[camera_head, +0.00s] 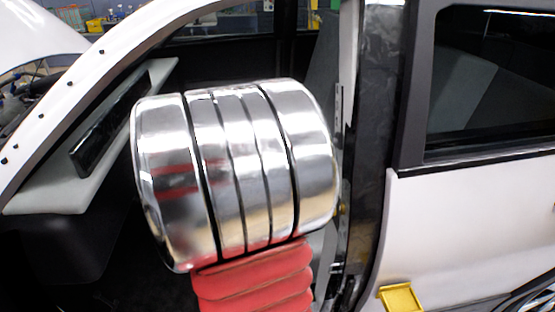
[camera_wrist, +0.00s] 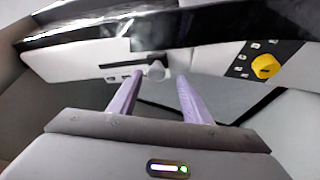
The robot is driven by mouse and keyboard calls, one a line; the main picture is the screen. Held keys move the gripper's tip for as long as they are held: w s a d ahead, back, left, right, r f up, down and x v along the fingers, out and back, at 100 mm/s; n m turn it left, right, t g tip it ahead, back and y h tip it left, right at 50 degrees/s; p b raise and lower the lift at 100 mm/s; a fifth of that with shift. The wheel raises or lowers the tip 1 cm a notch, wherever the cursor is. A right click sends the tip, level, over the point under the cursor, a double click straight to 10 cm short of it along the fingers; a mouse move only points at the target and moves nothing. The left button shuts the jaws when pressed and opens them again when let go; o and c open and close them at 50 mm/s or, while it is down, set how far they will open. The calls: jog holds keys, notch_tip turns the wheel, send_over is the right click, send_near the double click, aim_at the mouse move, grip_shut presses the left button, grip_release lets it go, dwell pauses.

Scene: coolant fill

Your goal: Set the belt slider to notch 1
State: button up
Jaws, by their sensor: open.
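Small marks lie below the slot; I cannot read which notch the knob is at. My gripper (camera_wrist: 154,85) is open, its two purple fingers apart and pointing at the strip. In the head view, my arm hides the gripper and the knob; part of the slotted strip (camera_head: 338,112) shows on the door pillar.
A yellow knob (camera_wrist: 265,66) on a black panel with white marks is right of the slider in the wrist view. In the head view, the white rear door (camera_head: 470,225) is at right, with a yellow block (camera_head: 400,297) below. The front door opening is behind my arm.

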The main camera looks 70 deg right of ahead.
jog(key=v, duration=0.8)
jog(key=shift+w+a, duration=0.2)
dwell(0.3)
jog(key=shift+f, duration=0.1)
